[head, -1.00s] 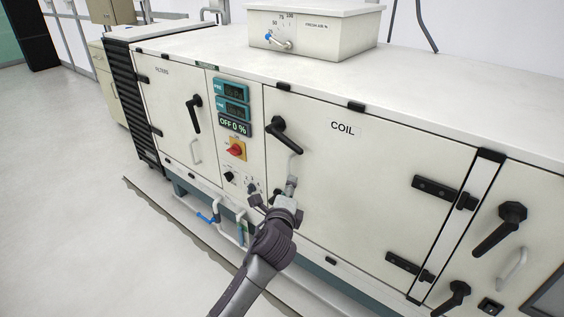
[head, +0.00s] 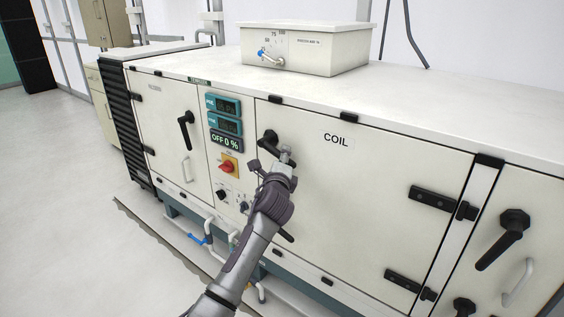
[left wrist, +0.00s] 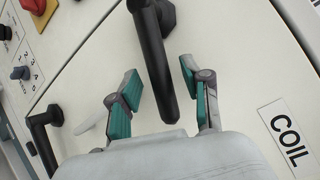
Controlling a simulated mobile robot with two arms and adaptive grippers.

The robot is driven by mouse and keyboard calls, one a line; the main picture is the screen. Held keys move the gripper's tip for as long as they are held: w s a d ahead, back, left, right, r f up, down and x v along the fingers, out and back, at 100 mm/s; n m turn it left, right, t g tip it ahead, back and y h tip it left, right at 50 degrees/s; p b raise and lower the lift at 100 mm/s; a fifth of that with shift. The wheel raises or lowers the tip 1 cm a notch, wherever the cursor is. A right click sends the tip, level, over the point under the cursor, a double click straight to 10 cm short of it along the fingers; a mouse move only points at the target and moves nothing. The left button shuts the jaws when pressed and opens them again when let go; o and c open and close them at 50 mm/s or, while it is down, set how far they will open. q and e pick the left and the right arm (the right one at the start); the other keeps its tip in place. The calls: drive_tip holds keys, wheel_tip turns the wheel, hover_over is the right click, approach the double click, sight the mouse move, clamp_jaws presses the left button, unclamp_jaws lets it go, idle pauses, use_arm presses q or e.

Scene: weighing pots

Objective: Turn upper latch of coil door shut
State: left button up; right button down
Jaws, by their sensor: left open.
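The coil door (head: 370,190) is a large cream panel labelled COIL, and it looks flush with the cabinet. Its upper latch is a black lever (head: 268,141) near the door's upper left edge. In the head view my left gripper (head: 272,160) is in front of the lever and hides much of it. In the left wrist view the lever (left wrist: 156,60) lies between my two open teal-padded fingers (left wrist: 160,88), with a gap visible on each side. A second black handle (left wrist: 44,130) shows lower left there. My right gripper is not in view.
A control panel with displays and a red switch (head: 228,164) is left of the door. The filters door handle (head: 186,130) is farther left. Black hinges (head: 432,198) line the coil door's right side. A box (head: 305,48) stands on top. Floor at left is clear.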

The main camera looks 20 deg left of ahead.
use_arm(q)
drive_tip(key=shift+w+a, duration=0.15)
drive_tip(key=shift+w, duration=0.35)
clamp_jaws()
